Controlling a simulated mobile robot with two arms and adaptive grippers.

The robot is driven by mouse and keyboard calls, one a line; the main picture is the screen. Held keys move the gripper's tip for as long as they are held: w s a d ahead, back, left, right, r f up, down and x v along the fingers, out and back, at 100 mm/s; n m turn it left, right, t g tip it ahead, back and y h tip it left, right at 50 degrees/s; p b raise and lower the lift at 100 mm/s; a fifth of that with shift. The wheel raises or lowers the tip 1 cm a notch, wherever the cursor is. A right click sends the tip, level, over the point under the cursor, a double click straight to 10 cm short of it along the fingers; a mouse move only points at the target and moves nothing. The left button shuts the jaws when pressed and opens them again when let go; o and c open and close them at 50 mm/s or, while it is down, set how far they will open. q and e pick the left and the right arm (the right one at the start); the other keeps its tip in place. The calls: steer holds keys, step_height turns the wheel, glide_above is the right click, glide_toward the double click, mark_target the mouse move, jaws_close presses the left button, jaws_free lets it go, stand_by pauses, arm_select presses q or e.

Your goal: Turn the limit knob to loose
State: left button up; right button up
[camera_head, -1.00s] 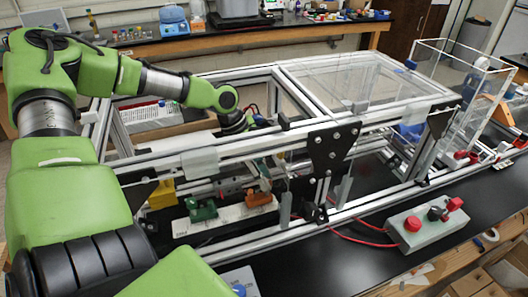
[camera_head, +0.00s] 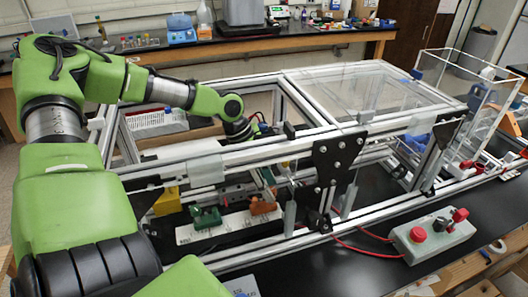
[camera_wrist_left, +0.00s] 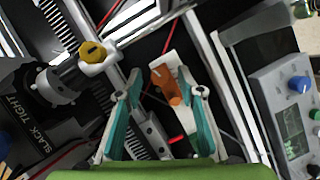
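My left gripper (camera_wrist_left: 163,95) has teal fingers and is open. Its fingertips stand apart on either side of an orange lever-like knob (camera_wrist_left: 166,84) on a white mount; I see no clear contact. The orange knob also shows in the head view (camera_head: 263,207) on a white strip inside the frame. No readable label marks which one is the limit knob. My right gripper is in neither view.
The aluminium frame (camera_head: 215,150) surrounds my left forearm's end. A green lever (camera_head: 206,217) and a yellow block (camera_head: 167,201) are near the orange knob. A grey box with red buttons (camera_head: 434,238) stands front right.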

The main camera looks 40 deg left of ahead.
arm_select(q)
steer(key=v, duration=1.2)
stand_by(0.6)
